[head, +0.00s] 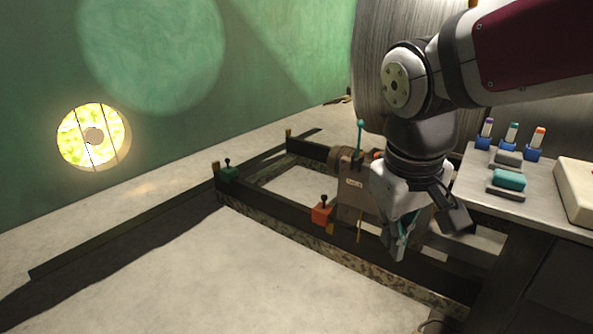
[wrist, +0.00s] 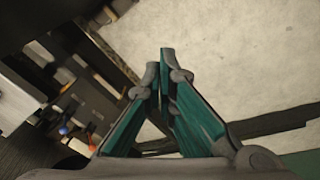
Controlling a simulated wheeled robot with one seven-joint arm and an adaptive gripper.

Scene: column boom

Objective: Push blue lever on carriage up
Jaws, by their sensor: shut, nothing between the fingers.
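The carriage (head: 352,193) is a brown-grey box on the dark rail frame, left of my gripper in the head view. A blue-teal lever (head: 359,138) with a ball end stands nearly upright from its top. In the wrist view a small blue ball (wrist: 63,131), perhaps the lever's end, shows at the lower left, well off my fingers. My gripper (head: 399,252) points down in front and to the right of the carriage, apart from the lever. Its teal fingers (wrist: 159,68) are shut and empty. My gripper and arm hide the carriage's right part.
An orange block (head: 321,214) and a green block (head: 229,174), each with a black knob, sit on the near rail. A grey table (head: 470,185) with small coloured items stands at right. A large metal cylinder (head: 365,60) rises behind. Pale floor lies open in front.

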